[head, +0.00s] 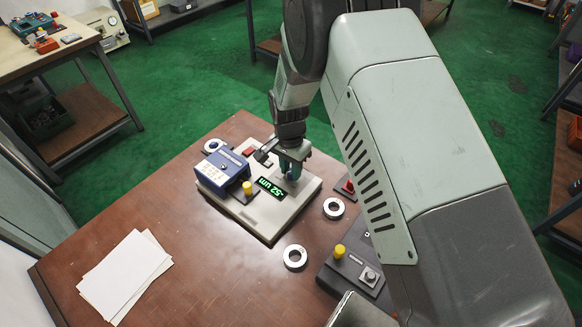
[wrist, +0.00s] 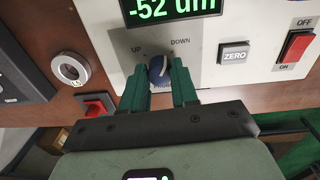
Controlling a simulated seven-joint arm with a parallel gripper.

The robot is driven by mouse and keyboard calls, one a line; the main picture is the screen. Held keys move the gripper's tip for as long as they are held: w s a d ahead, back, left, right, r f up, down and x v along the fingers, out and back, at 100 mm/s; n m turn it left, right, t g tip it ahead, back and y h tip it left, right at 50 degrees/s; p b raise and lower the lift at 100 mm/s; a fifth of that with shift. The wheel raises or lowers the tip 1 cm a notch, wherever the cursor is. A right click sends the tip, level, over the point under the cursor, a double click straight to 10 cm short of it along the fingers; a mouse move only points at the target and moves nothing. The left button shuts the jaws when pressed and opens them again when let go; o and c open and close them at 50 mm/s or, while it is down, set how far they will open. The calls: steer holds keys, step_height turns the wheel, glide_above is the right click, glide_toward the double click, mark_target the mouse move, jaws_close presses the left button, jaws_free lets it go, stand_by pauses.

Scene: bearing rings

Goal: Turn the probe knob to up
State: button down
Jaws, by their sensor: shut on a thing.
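The probe knob (wrist: 157,68) is a round blue knob on the pale panel of the gauge unit (head: 238,208). In the wrist view, UP is printed to its upper left and DOWN to its upper right. Its pale pointer mark seems to lean toward DOWN, though it is small. My gripper (wrist: 159,84) has its two green fingers shut on the knob, one on each side; they partly cover the PROBE label. In the head view, my gripper (head: 290,172) is over the unit's right part and hides the knob. The display (wrist: 168,8) reads -52 um in green.
A ZERO button (wrist: 234,54) and a red ON/OFF switch (wrist: 296,45) sit right of the knob in the wrist view. Bearing rings (head: 295,257) lie on the brown table around the unit. A dark control box (head: 352,265) stands front right; white papers (head: 125,275) lie left.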

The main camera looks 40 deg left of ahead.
steer(key=n, duration=0.4)
steer(key=shift+n, duration=0.3)
steer(key=n, duration=0.3)
steer(key=shift+n, duration=0.4)
steer(key=n, duration=0.6)
steer(key=shift+d+n, duration=0.1)
steer(key=shift+n, duration=0.3)
steer(key=c, duration=0.9)
jaws_free()
steer(key=shift+o, duration=0.2)
step_height(320, 180, up, 11)
steer(key=shift+s, duration=0.2)
